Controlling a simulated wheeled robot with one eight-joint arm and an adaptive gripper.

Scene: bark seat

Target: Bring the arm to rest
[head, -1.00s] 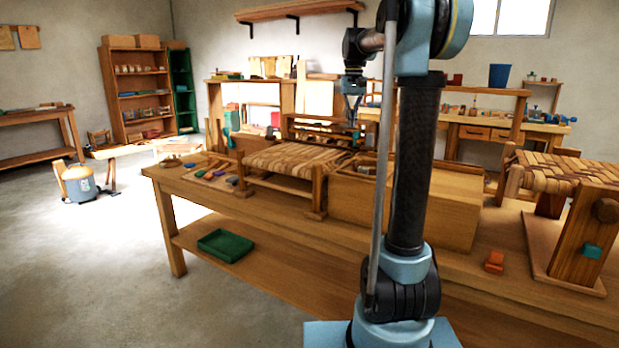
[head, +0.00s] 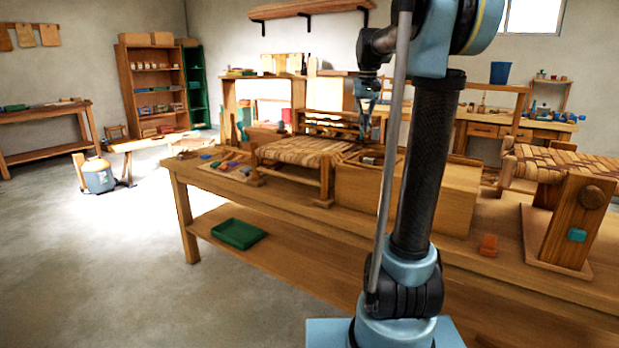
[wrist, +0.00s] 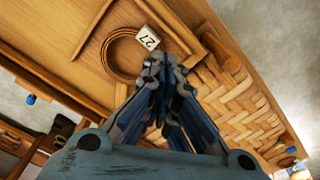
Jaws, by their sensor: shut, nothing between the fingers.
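My gripper (head: 366,112) hangs from the raised arm in the head view, pointing down above the back part of the workbench (head: 290,213). It is between the woven bark seat (head: 300,151) and the wooden box (head: 400,190) in the picture. In the wrist view my gripper (wrist: 160,75) is shut and empty, its fingertips together. The woven seat (wrist: 235,100) lies to the right of the fingers there. A coiled strip (wrist: 118,55) with a tag marked 27 (wrist: 147,38) lies beyond the fingertips on a wooden surface.
A second woven seat (head: 560,163) stands on the right part of the bench, near an orange block (head: 488,245). A green tray (head: 239,234) sits on the lower shelf. Small coloured things lie at the bench's left. The floor (head: 90,270) at left is open.

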